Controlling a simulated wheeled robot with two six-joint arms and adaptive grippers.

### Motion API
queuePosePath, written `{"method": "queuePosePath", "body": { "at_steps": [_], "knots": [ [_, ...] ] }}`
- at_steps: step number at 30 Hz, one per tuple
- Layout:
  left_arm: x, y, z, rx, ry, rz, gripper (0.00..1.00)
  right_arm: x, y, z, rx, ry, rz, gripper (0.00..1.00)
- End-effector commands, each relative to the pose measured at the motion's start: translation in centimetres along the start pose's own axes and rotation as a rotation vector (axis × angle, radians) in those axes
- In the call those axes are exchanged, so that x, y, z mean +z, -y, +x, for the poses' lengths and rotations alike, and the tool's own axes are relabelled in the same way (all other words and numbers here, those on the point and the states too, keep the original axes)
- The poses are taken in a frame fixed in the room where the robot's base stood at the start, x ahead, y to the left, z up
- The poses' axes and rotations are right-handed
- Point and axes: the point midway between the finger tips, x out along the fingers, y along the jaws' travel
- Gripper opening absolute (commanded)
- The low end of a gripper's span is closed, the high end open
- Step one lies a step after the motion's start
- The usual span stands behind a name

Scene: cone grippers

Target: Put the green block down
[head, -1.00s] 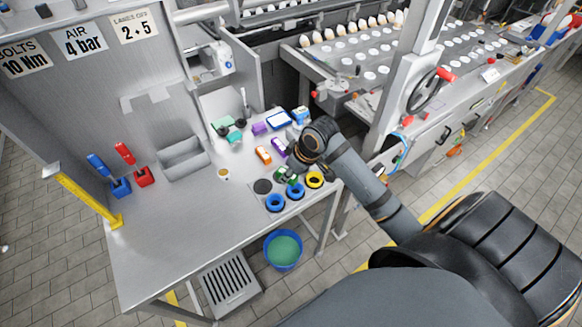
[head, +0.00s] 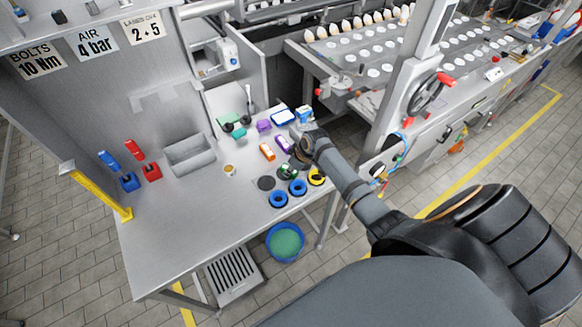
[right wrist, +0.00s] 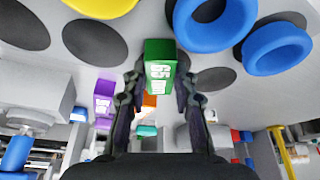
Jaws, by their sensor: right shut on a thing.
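The green block (right wrist: 160,62), with white lettering on its face, sits between the two fingers of my right gripper (right wrist: 160,85) in the right wrist view. The gripper is shut on it. In the head view the small green block (head: 286,171) shows under my right wrist, just behind the blue rings, over the right part of the steel table (head: 200,225). I cannot tell whether it touches the table. My left gripper is not in view.
Two blue rings (head: 278,198) (head: 298,187) and a yellow ring (head: 317,177) lie close by. A dark round spot (head: 266,183) is left of the block. An orange block (head: 267,152) and a purple block (head: 284,143) lie behind. The table's left front is clear.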

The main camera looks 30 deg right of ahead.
Motion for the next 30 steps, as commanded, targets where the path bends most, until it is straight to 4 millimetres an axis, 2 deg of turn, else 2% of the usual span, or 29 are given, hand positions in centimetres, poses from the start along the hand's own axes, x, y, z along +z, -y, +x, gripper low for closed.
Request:
{"method": "queuePosePath", "body": {
  "at_steps": [6,7,12,19,23,26,30],
  "knots": [
    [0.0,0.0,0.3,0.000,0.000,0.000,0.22,0.1,0.0,0.3,0.000,0.000,0.001,0.00],
    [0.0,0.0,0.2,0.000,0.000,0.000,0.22,0.1,0.0,0.3,0.000,0.000,0.001,0.30],
    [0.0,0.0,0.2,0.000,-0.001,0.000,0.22,0.1,0.0,0.3,0.000,0.000,0.001,0.50],
    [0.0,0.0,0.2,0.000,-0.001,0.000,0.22,0.1,0.0,0.2,0.000,0.000,0.001,0.50],
    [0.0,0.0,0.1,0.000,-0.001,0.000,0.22,0.0,-0.1,-0.5,0.003,-0.001,0.000,0.50],
    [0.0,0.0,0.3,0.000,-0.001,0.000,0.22,0.1,-0.2,-2.3,0.005,-0.001,-0.002,0.50],
    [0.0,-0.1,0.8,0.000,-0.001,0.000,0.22,0.1,-0.2,-5.8,0.006,-0.001,-0.004,0.50]
  ]
}}
